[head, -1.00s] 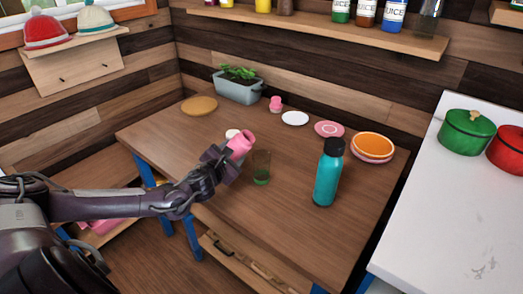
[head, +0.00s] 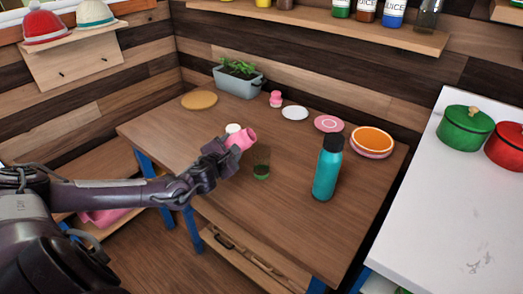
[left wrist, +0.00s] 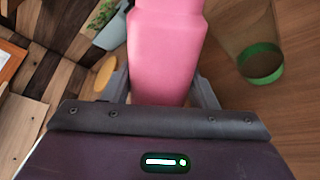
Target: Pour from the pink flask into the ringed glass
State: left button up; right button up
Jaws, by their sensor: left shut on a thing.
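My left gripper (head: 226,152) is shut on the flask; in the left wrist view the flask (left wrist: 166,50) fills the space between the fingers. The clear ringed glass (head: 261,163) stands upright on the table just right of the gripper, with green at its bottom. In the left wrist view the glass (left wrist: 262,62) shows a green band near its base, apart from the flask. I cannot see any liquid stream. My right gripper is out of view.
A teal bottle (head: 327,170) stands right of the glass. The table's front left is clear.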

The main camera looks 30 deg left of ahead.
aim_at(230, 138)
pick_arm(q)
jog(key=shift+a, duration=0.1)
jog(key=shift+a+r+m+g+y+p, duration=0.1)
jog(key=shift+r+m+g+y+p, duration=0.5)
jog(key=shift+r+m+p, duration=0.9)
dwell(0.8)
jog(key=shift+f+b, duration=0.25)
jog(key=shift+b, duration=0.3)
jog(key=shift+d+r+m+b, duration=0.2)
jog(key=shift+r+m+b, duration=0.15)
jog(key=shift+b, duration=0.65)
jog(key=shift+w+r+b, duration=0.1)
jog(key=shift+r+b, duration=0.05)
jog(key=shift+b, duration=0.35)
jog(key=shift+d+y, duration=0.1)
jog(key=shift+y, duration=0.3)
